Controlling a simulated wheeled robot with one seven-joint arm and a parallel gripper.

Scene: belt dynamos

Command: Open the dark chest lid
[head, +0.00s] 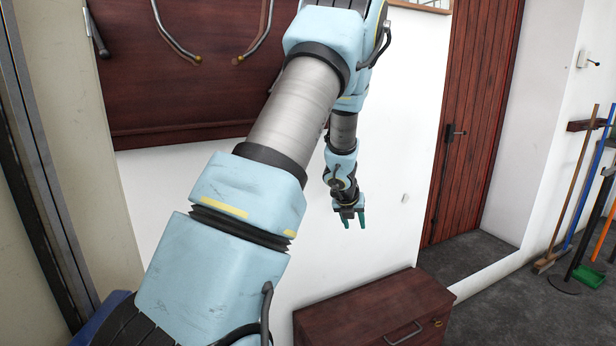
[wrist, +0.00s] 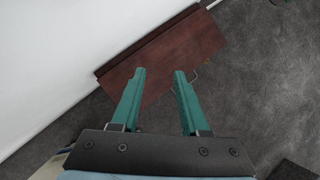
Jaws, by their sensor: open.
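The dark chest (head: 368,312) is reddish-brown wood and stands against the white wall at the bottom of the head view. Its flat lid is down. A metal handle (head: 404,333) and a small brass lock (head: 437,323) show on its front. My gripper (head: 353,222) hangs above the chest, fingers pointing down, open and empty. In the wrist view the green fingers (wrist: 158,75) are spread apart, with the chest lid (wrist: 165,60) beyond them. The handle (wrist: 204,76) shows partly past the right finger. The chest's lower part is cut off in the head view.
A red-brown plank door (head: 473,120) stands behind to the right. Brooms and a green dustpan (head: 588,276) lean at the far right wall. A dark wooden panel (head: 180,85) with hooks hangs at upper left. Grey floor (head: 500,310) right of the chest is clear.

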